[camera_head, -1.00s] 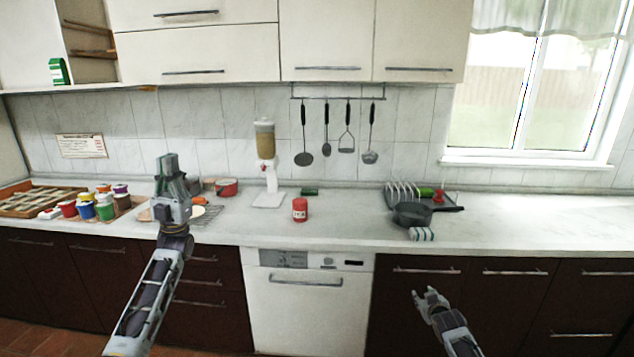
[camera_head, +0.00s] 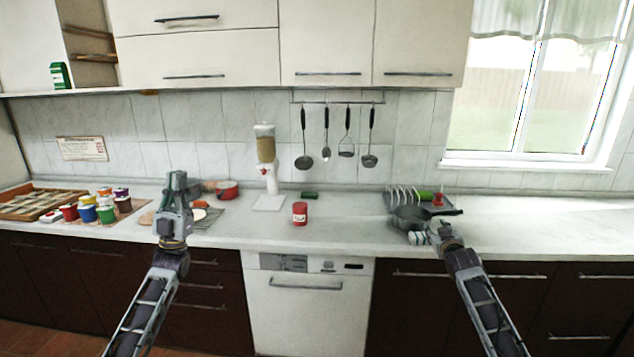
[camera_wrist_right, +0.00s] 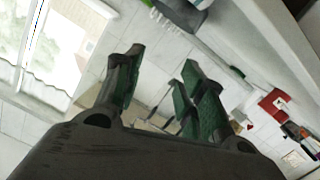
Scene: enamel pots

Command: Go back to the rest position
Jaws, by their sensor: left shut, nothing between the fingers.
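My left gripper (camera_head: 177,184) points up in the head view, in front of the left part of the counter. Its fingers are shut with nothing between them. My right gripper (camera_head: 438,232) is at the front edge of the counter, just in front of the dark pan in the head view. In the right wrist view its two green-padded fingers (camera_wrist_right: 160,90) stand apart with no object held between them.
A dark pan (camera_head: 411,217) and a striped cloth (camera_head: 419,238) are near my right gripper. A red can (camera_head: 299,213) stands mid-counter. A dispenser (camera_head: 266,160) stands behind it. Several colourful pots (camera_head: 105,213) are at the left. The right counter (camera_head: 540,225) is clear.

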